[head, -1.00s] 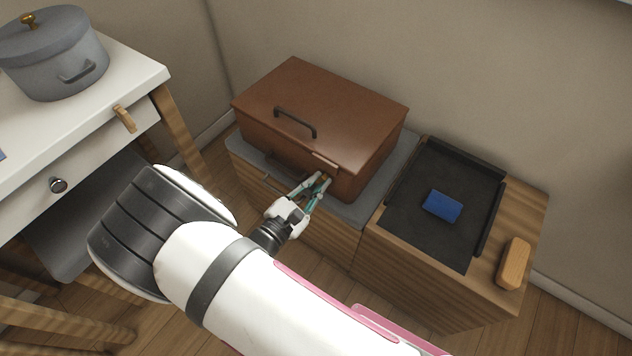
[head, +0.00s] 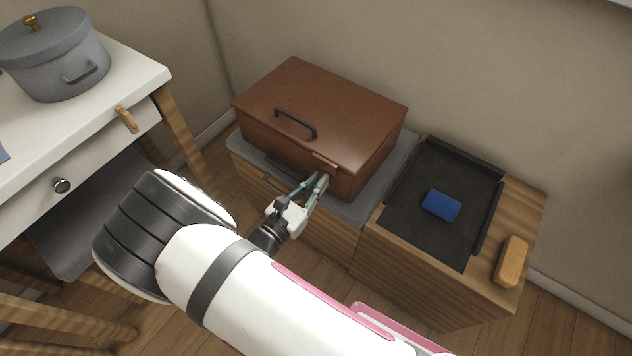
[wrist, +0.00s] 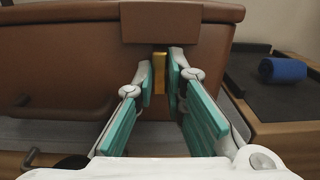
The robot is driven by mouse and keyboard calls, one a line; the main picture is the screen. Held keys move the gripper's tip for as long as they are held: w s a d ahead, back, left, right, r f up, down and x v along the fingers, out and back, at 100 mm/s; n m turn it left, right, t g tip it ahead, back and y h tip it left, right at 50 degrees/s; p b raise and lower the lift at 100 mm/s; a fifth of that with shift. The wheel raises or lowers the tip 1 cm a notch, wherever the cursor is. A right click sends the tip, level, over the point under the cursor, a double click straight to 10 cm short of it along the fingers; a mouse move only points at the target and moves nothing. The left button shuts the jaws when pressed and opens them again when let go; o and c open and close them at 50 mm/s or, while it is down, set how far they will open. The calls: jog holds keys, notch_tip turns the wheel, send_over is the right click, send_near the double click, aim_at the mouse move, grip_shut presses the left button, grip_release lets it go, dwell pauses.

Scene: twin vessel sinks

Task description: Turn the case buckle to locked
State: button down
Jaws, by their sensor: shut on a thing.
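The brown case (head: 320,100) stands closed on a grey mat on a wooden cabinet, with a dark handle on its lid. A brown tab (wrist: 175,22) hangs from the lid's front edge. Below it, the brass buckle (wrist: 159,72) shows upright on the case front in the wrist view. My gripper (wrist: 160,88) is at the case front with its teal-padded fingertips on either side of the buckle, shut on it. In the head view my gripper (head: 318,180) hides most of the buckle.
A wooden block (head: 511,261) lies beside the tray. At left, a white table (head: 130,75) carries a grey lidded pot (head: 55,60). The floor in front of the cabinet is partly covered by my arm.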

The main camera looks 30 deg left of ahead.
jog(key=shift+s+f, duration=0.15)
jog(key=c, duration=1.9)
grip_release()
jog(key=shift+r, duration=0.2)
notch_tip(320, 180, up, 10)
jog(key=shift+f, duration=0.15)
